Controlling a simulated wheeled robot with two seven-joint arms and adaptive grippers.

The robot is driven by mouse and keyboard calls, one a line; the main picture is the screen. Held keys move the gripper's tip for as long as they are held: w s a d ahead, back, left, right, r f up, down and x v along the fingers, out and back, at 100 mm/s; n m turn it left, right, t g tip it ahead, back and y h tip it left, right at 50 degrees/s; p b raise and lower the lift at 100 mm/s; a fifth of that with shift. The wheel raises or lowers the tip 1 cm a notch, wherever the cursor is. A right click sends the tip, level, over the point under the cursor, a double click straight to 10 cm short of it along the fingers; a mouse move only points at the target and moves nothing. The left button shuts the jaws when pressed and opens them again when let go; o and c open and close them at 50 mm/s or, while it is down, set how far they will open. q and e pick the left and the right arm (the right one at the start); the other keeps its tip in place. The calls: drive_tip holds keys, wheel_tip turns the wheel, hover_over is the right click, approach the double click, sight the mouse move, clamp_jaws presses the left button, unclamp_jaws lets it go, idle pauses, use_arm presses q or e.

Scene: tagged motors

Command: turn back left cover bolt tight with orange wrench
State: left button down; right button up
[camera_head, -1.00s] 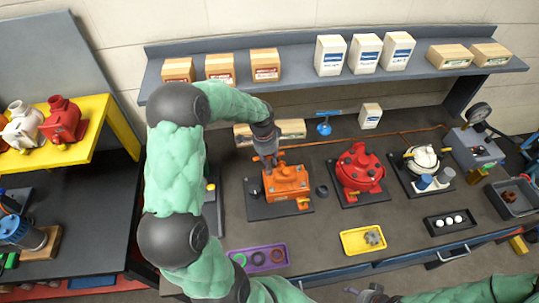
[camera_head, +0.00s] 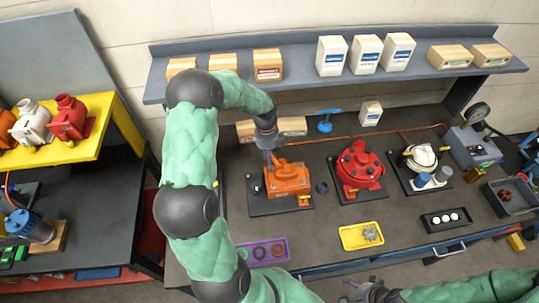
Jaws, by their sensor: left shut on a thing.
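The orange motor (camera_head: 288,181) sits on a dark plate on the bench, left of the red motor. My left gripper (camera_head: 272,157) points down at the back left of its cover. It is shut on the orange wrench (camera_head: 279,164), which shows only as a small orange piece below the jaws and blends with the orange cover. The back left cover bolt is hidden under the gripper and wrench, so I cannot tell whether the wrench sits on it. My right gripper (camera_head: 364,291) is low at the bottom edge, away from the motors; its jaws are too small to read.
The red motor (camera_head: 360,166) and a white motor (camera_head: 421,157) stand to the right. A purple tray (camera_head: 261,251) and a yellow tray (camera_head: 362,236) lie in front. A shelf (camera_head: 305,84) with boxes runs above the back. A blue-handled tool (camera_head: 325,122) stands behind.

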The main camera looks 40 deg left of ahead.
use_arm(q)
drive_tip(key=shift+f+n, duration=0.1)
drive_tip(key=shift+n, duration=0.3)
wheel_tip(320, 180, up, 2)
drive_tip(key=shift+r+p, duration=0.1)
drive_tip(key=shift+p, duration=0.45)
drive_tip(key=shift+r, duration=0.1)
drive_tip(key=shift+r+p, duration=1.6)
drive_tip(key=shift+r, duration=0.85)
